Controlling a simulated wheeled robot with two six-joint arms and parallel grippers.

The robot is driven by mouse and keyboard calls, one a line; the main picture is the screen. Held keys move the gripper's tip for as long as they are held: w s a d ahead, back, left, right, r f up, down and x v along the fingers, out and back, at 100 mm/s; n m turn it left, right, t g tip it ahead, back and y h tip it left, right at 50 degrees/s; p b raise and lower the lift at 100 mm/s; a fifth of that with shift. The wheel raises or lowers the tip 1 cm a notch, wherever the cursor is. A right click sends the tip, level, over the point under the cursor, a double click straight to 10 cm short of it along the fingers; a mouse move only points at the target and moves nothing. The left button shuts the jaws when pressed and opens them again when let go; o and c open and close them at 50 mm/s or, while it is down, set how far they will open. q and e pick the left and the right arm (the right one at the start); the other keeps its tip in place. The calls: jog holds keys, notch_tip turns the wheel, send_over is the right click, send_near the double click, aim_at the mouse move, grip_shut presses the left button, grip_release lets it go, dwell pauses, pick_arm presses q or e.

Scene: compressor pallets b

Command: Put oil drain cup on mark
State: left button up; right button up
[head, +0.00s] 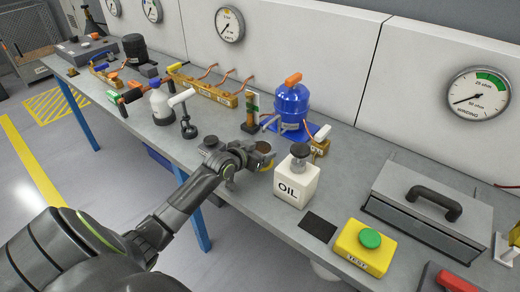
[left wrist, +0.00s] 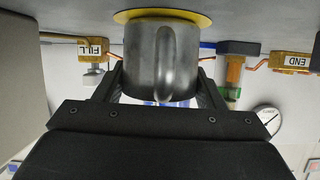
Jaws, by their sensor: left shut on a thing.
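The oil drain cup (head: 263,147) is a small grey metal cup with amber colour inside its top. My left gripper (head: 243,158) is shut on it at the bench. In the left wrist view, which looks upside down, the grey cup (left wrist: 162,62) sits between the two fingers. A round yellow mark (left wrist: 124,16) lies on the bench under the cup's base and shows on both sides of it. A bit of the yellow mark (head: 268,166) also shows in the head view. The cup looks upright; I cannot tell whether it touches the mark. My right gripper is not in view.
The white OIL bottle (head: 296,184) stands close to the right of the cup. A blue compressor (head: 291,106) is behind. A dark square (head: 318,226), a yellow box with a green button (head: 364,247) and a grey case (head: 430,205) are further right. A white bottle (head: 160,105) stands left.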

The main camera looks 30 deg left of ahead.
pick_arm(q)
jog(key=shift+f, duration=0.15)
jog(key=o, duration=1)
jog(key=shift+s+r, duration=0.1)
jog(key=shift+r, duration=0.15)
jog(key=v, duration=1.1)
jog(key=shift+s+r, duration=0.2)
jog(key=shift+s, duration=0.15)
